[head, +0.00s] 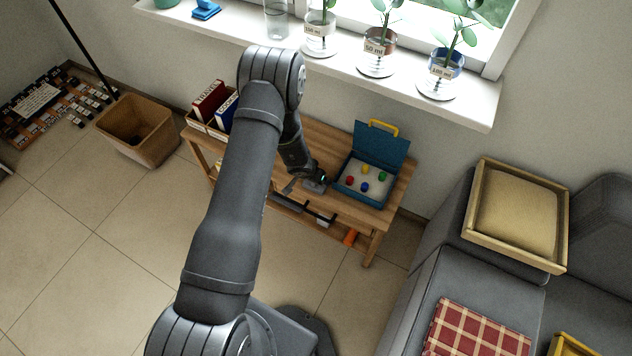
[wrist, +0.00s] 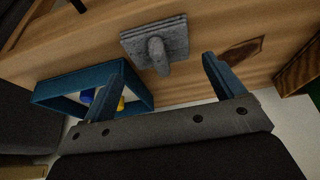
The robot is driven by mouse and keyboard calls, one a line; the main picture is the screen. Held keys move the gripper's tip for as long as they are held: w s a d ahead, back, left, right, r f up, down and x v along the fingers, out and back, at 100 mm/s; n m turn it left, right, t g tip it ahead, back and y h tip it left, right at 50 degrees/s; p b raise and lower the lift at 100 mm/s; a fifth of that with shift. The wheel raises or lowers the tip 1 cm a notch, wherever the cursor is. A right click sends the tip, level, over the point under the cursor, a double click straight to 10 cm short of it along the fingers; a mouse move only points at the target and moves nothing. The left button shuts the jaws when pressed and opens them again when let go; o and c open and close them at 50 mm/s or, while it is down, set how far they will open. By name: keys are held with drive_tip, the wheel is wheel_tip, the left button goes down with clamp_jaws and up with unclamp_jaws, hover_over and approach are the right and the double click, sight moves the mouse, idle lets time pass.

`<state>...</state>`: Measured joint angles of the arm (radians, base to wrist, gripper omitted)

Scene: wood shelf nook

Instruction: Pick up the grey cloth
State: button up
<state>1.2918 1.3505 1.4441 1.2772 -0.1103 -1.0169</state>
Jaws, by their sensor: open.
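The grey cloth (wrist: 152,40) shows in the wrist view as a square grey piece with a raised fold in its middle. It lies on the wooden bench top, beyond my fingertips and roughly between them. My gripper (wrist: 165,72) is open, with nothing between its two blue-grey fingers. In the head view my gripper (head: 305,184) is low over the wooden bench (head: 333,208), just left of the blue case. I cannot make out the cloth there.
The open blue case (head: 349,190) holds several coloured pieces; it also shows at left in the wrist view (wrist: 60,85). A dark brown patch (wrist: 241,52) lies right of the cloth. Books (head: 209,101) stand at the bench's left end. The windowsill (head: 460,104) bears labelled plant jars.

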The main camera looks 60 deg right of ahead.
drive_tip(key=shift+x, duration=2.6)
drive_tip(key=shift+a+f, duration=0.1)
drive_tip(key=shift+a, duration=0.05)
drive_tip(key=c, duration=0.6)
drive_tip(key=shift+r, duration=1.8)
drive_tip(key=shift+s+r, duration=0.2)
drive_tip(key=shift+r, duration=0.15)
drive_tip(key=shift+s+a+r, duration=0.5)
drive_tip(key=shift+s+r, duration=0.6)
drive_tip(key=shift+s, duration=0.7)
drive_tip(key=shift+s+a+r, duration=0.55)
drive_tip(key=shift+s+r, duration=0.6)
drive_tip(key=shift+s, duration=0.7)
drive_tip(key=shift+s+a+r, duration=0.5)
drive_tip(key=shift+s+r, duration=0.6)
drive_tip(key=shift+s, duration=0.7)
